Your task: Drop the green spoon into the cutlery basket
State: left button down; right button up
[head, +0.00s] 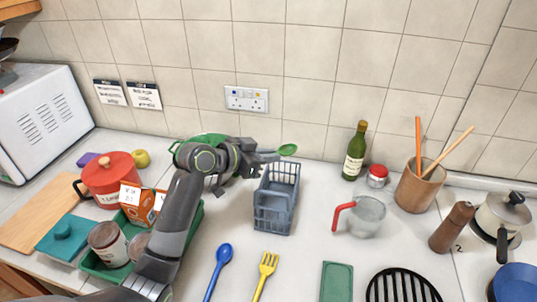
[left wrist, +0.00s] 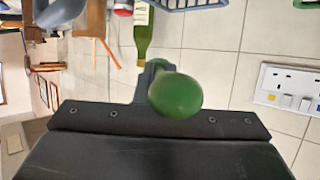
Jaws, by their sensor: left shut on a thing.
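The green spoon (head: 288,150) is held in my left gripper (head: 266,157), and its rounded end sticks out to the right of the fingertips. In the left wrist view the green rounded end (left wrist: 175,96) hides part of the shut fingers. The blue-grey cutlery basket (head: 273,207) stands on the counter and looks empty. In the head view the gripper and spoon appear just beyond the basket's far rim; their exact height above it is hard to tell. A bit of the basket (left wrist: 190,4) shows at the top of the left wrist view. My right gripper is out of view.
A blue spoon (head: 222,255) and yellow fork (head: 268,263) lie in front of the basket. A red-handled measuring cup (head: 367,215) and wine bottle (head: 356,152) stand to its right. A green tray (head: 92,263) with jars lies left. A tiled wall (head: 310,95) rises behind.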

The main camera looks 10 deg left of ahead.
pick_arm(q)
jog(key=c, duration=1.4)
grip_release()
jog(key=b+v, duration=0.3)
jog(key=v, duration=1.4)
jog(key=shift+r, duration=0.25)
jog(key=shift+a, duration=0.1)
jog(key=shift+s, duration=0.1)
